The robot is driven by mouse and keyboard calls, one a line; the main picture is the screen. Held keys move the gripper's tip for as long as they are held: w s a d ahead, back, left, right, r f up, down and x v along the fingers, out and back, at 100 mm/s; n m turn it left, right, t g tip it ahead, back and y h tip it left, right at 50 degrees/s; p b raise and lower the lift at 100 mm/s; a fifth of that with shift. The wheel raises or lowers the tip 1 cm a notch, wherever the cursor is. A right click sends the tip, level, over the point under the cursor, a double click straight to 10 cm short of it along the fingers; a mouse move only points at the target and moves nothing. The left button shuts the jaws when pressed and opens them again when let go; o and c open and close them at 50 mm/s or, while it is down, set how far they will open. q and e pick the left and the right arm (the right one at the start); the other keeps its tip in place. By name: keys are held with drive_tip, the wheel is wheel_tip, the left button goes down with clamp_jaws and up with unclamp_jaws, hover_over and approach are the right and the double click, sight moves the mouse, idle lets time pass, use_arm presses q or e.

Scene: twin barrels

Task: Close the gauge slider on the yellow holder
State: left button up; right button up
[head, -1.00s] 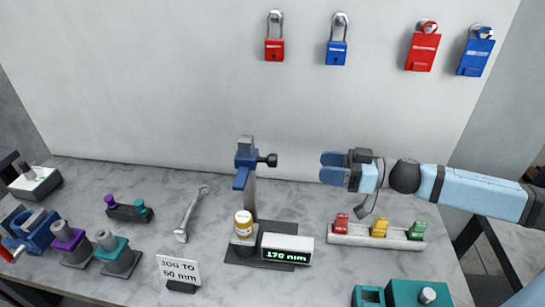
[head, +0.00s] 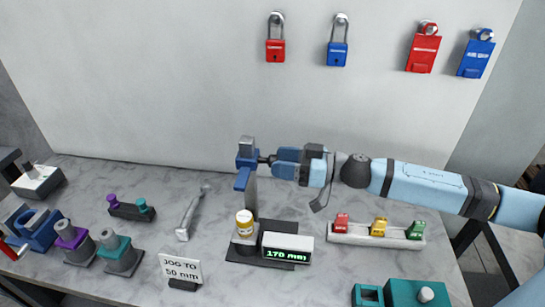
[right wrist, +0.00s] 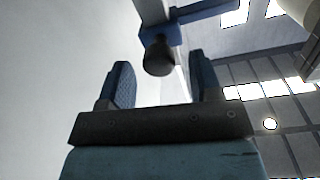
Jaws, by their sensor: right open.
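The gauge has a blue slider (head: 246,160) high on an upright grey column, with a blue jaw below it and a black knob (head: 267,160) on its right. A yellow-and-white cylindrical holder (head: 244,218) stands below the jaw on the gauge's base, with a clear gap between them. The display (head: 287,247) reads 170 mm. My right gripper (head: 277,163) is open and empty, just right of the knob. In the right wrist view the knob (right wrist: 158,57) shows between and just beyond the open fingers (right wrist: 162,72). My left gripper is not in view.
A sign (head: 180,268) reads "JOG TO 50 mm". A wrench (head: 191,213) lies left of the gauge. A tray (head: 350,236) with red, yellow and green pieces stands to the right. Teal boxes (head: 420,293) sit at the front right. Locks (head: 275,50) hang on the wall.

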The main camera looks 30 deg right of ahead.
drive_tip(key=shift+x, duration=0.9)
drive_tip(key=shift+w+a, duration=0.25)
drive_tip(key=shift+a, duration=0.1)
drive_tip(key=c, duration=0.9)
wheel_tip(320, 180, down, 10)
drive_tip(key=b, duration=0.2)
drive_tip(key=shift+r+b, duration=0.25)
drive_tip(key=shift+b, duration=0.1)
drive_tip(key=shift+f, duration=0.2)
